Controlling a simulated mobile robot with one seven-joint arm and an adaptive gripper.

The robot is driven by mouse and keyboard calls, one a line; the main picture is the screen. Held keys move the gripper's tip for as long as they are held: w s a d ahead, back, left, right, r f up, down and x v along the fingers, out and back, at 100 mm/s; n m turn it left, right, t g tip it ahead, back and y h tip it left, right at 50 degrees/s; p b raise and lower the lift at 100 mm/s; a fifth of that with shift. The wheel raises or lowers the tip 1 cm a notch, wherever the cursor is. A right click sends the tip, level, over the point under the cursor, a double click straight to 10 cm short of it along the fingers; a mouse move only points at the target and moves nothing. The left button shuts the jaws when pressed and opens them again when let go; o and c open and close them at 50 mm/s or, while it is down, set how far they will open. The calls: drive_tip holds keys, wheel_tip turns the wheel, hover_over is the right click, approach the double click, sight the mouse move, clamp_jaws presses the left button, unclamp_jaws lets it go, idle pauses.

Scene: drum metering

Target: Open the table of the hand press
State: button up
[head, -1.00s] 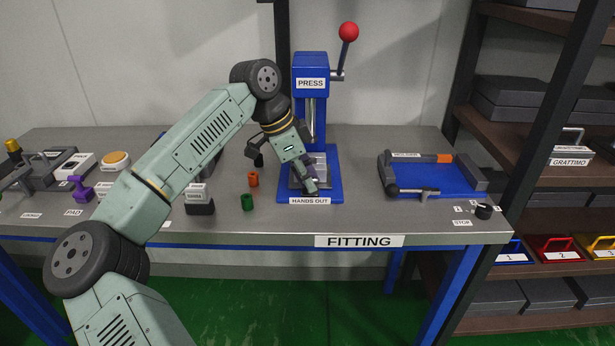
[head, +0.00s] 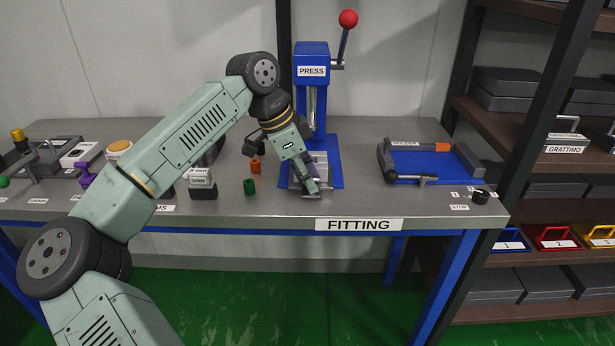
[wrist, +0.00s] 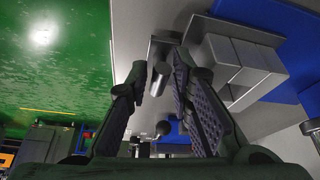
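The blue hand press (head: 312,62) stands on the bench, with a red ball on its lever, which is up. Its grey metal table (head: 316,160) sits low at the front of the blue base, drawn forward over the spot of the HANDS OUT label. It also shows as grey blocks in the wrist view (wrist: 245,65). My gripper (head: 313,188) is at the table's front. The exact contact is partly hidden.
Green (head: 250,187) and orange (head: 256,165) cups stand left of the press. The bench's front edge is close to my gripper.

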drive_tip(key=v, duration=1.2)
